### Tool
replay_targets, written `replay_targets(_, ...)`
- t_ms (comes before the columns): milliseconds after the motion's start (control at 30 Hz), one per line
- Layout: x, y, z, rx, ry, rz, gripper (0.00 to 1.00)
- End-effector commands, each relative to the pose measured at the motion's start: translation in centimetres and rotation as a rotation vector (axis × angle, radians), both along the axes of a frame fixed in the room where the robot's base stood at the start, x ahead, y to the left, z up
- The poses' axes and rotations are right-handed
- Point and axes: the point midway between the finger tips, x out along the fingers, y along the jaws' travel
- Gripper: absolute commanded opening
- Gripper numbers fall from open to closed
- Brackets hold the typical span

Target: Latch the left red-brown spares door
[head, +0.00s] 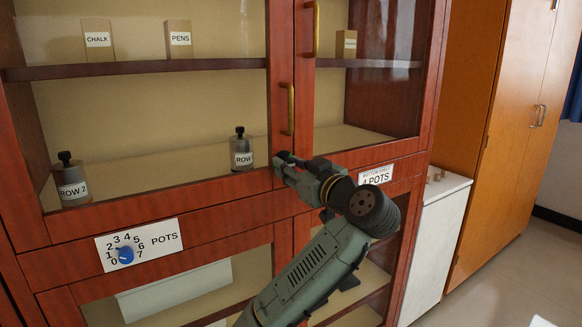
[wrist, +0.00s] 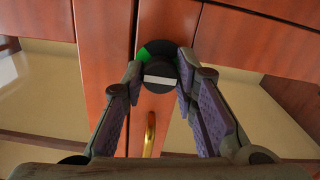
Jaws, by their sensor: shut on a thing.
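The left red-brown door (head: 281,50) is a wooden frame around glass, and it looks closed or nearly so. A brass handle (head: 290,108) stands on its right stile; a brass handle also shows in the wrist view (wrist: 150,133). A round black turn-latch (wrist: 160,68) with a pale bar across it sits on the wood, with a green patch at its upper left. My gripper (head: 283,165) is at the lower right corner of the door. In the wrist view its fingertips (wrist: 160,76) are closed on either side of the latch. In the head view my gripper hides the latch.
Behind the glass stand boxes marked CHALK (head: 97,42) and PENS (head: 179,40), and bottles (head: 71,180). The right door (head: 328,75) is close beside. Open floor lies at the right.

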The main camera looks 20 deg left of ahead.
Motion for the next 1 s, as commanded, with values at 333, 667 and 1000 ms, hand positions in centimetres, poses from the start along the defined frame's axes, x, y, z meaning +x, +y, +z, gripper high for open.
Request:
replay_targets(333,0.04,-0.06,-0.4,0.029,0.042,0.0,0.0)
replay_targets(667,0.09,-0.08,-0.47,0.172,0.228,-0.002,0.0)
replay_targets(1000,0.02,0.06,-0.03,0.373,0.484,0.0,0.0)
